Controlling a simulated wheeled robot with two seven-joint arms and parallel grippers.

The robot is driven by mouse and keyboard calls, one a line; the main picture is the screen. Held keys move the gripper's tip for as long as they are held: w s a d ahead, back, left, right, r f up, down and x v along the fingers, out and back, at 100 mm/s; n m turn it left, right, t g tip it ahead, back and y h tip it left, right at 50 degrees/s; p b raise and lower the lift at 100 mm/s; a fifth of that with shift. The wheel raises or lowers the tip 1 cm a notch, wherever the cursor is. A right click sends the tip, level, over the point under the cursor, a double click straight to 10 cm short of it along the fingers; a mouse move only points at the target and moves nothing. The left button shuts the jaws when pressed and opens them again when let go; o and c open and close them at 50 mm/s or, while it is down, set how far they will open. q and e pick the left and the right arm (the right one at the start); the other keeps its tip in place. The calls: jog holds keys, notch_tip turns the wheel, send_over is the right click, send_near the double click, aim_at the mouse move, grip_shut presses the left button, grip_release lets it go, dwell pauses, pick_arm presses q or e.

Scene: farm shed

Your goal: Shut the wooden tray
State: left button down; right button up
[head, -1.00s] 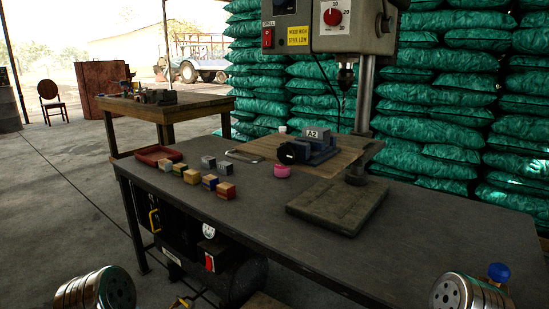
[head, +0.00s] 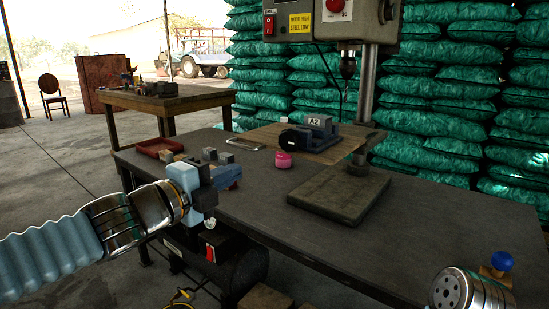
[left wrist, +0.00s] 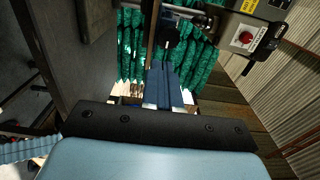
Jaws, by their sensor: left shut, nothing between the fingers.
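Two pieces of bare wood (head: 264,298) show at the bottom edge of the head view, below the workbench (head: 420,215). They are cut off by the frame, and I cannot tell whether they belong to the wooden tray or how far out it is. My left gripper (head: 227,174) is in front of the bench's left part in the head view, shut and empty. In the left wrist view its blue-grey fingers (left wrist: 163,82) are together. It hides most of the small blocks behind it. My right gripper is out of view; only part of my right arm shows at bottom right.
A drill press with a grey base plate (head: 340,194), a vise (head: 310,133) on a wooden board (head: 345,146), a pink jar (head: 283,160) and a red dish (head: 160,148) stand on the bench. A black tank (head: 245,268) is below. Green sacks (head: 440,90) stack behind.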

pick_arm(q)
send_near(295, 133)
jog(key=w+d+f, duration=0.1)
jog(key=w+f, duration=0.3)
jog(key=w, duration=0.2)
jog(key=shift+d, duration=0.3)
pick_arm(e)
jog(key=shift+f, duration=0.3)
pick_arm(q)
jog(key=shift+f, duration=0.15)
